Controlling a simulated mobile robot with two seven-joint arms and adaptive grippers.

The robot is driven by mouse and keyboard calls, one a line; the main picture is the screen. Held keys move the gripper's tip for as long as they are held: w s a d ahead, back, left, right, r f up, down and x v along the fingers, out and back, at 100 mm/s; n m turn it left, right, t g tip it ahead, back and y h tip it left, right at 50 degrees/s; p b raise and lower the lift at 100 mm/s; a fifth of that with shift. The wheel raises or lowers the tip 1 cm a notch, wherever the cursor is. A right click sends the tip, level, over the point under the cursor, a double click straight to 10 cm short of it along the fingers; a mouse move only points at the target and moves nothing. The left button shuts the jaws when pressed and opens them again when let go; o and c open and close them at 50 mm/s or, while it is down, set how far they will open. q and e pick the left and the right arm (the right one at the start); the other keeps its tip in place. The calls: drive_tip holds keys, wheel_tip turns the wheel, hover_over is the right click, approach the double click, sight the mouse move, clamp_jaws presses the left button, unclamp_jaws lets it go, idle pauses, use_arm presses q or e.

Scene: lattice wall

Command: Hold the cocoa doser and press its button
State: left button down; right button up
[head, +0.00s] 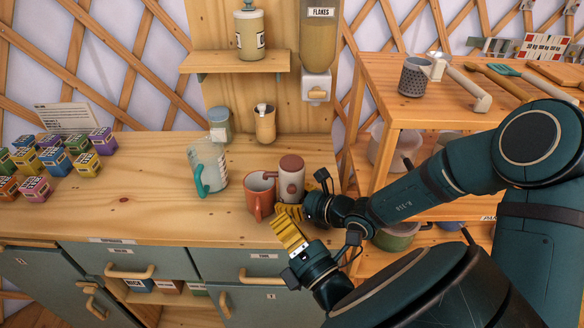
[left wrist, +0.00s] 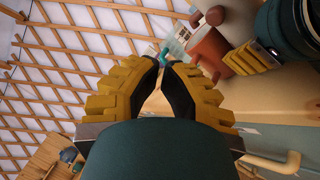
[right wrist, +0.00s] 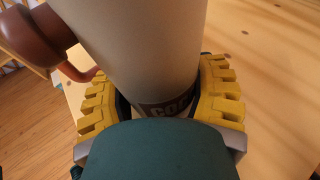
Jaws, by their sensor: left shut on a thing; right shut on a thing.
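The cocoa doser (head: 291,184), a pale cylinder with a reddish-brown top button and spout, stands upright by the counter's front edge. My right gripper (right wrist: 165,100) is shut around its lower body, over the dark label. An orange mug (head: 259,194) is beside the doser, under its spout; it also shows in the left wrist view (left wrist: 209,48). My left gripper (left wrist: 166,62) is shut, fingertips close together, at the mug's handle side and below the doser's top.
A measuring jug (head: 208,168) with a teal handle stands left of the mug. Small colored boxes (head: 55,160) fill the counter's left. A wooden shelf unit (head: 380,110) stands at right. The front-left counter is clear.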

use_arm(q)
drive_tip(key=shift+w, duration=2.8)
drive_tip(key=shift+w, duration=0.1)
drive_tip(key=shift+w, duration=0.35)
drive_tip(key=shift+w, duration=0.5)
drive_tip(key=shift+s, duration=1.05)
drive_tip(key=shift+s, duration=2.4)
